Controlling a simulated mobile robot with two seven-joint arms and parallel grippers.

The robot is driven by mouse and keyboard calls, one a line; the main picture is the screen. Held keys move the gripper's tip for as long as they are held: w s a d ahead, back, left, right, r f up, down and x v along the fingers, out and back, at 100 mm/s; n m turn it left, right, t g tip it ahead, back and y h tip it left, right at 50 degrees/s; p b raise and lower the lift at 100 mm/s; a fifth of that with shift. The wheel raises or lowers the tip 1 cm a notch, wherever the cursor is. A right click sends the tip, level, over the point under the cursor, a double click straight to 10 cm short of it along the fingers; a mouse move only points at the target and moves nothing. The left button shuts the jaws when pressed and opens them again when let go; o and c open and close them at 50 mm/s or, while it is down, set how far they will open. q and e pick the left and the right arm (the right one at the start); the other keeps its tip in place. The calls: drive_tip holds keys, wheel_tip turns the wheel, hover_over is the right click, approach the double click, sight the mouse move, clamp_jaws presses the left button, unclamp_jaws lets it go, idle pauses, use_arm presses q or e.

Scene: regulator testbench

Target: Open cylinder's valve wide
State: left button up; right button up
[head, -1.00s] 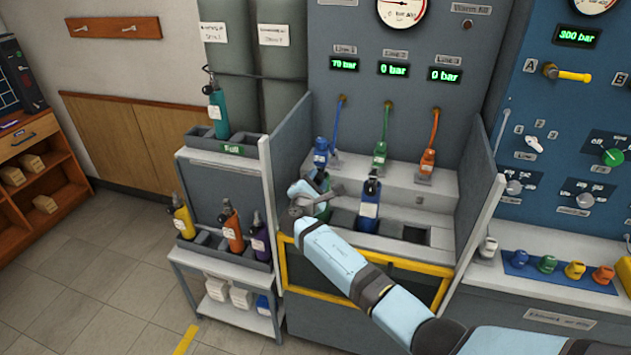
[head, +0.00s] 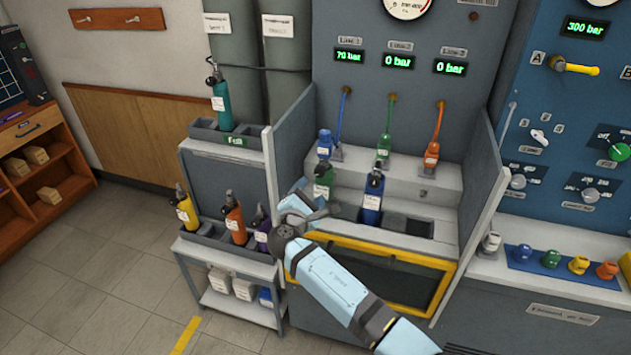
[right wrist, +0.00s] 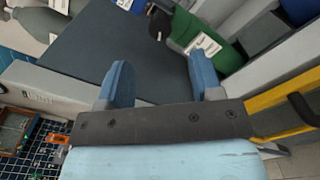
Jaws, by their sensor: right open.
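A green cylinder (head: 323,181) with a dark valve on top stands in the left slot of the filling bench, its lower part hidden by my arm. A blue cylinder (head: 372,200) with a dark valve stands in the slot to its right. My right gripper (head: 298,203) is just left of and in front of the green cylinder, apart from it. In the right wrist view the jaws (right wrist: 160,82) are open and empty. The green cylinder (right wrist: 222,52) shows beyond the right finger, with its black valve (right wrist: 159,22) above the gap. My left gripper is out of view.
Grey side panels (head: 300,148) flank the bench, and a yellow-framed window (head: 405,276) is in front. Line 1 reads 70 bar; lines 2 and 3 read 0 bar. A rack (head: 205,250) at left holds several cylinders. The right slot (head: 418,229) is empty.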

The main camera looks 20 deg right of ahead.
drive_tip(key=v, duration=0.4)
drive_tip(key=shift+s+a, duration=0.25)
drive_tip(key=shift+s, duration=0.1)
drive_tip(key=s+d+f+m+g+y+p, duration=0.1)
drive_tip(key=s+f+m+g+y+p, duration=0.2)
drive_tip(key=s+f, duration=0.4)
drive_tip(key=s+d+f+m+g+y+p, duration=0.1)
drive_tip(key=s+f+m+y+p, duration=0.3)
drive_tip(key=s, duration=0.6)
drive_tip(key=s+d+r+m+y+p, duration=0.2)
drive_tip(key=s+m+y, duration=0.4)
drive_tip(key=s, duration=1.2)
drive_tip(key=d+m+p, duration=0.1)
drive_tip(key=m, duration=0.3)
drive_tip(key=shift+r, duration=0.15)
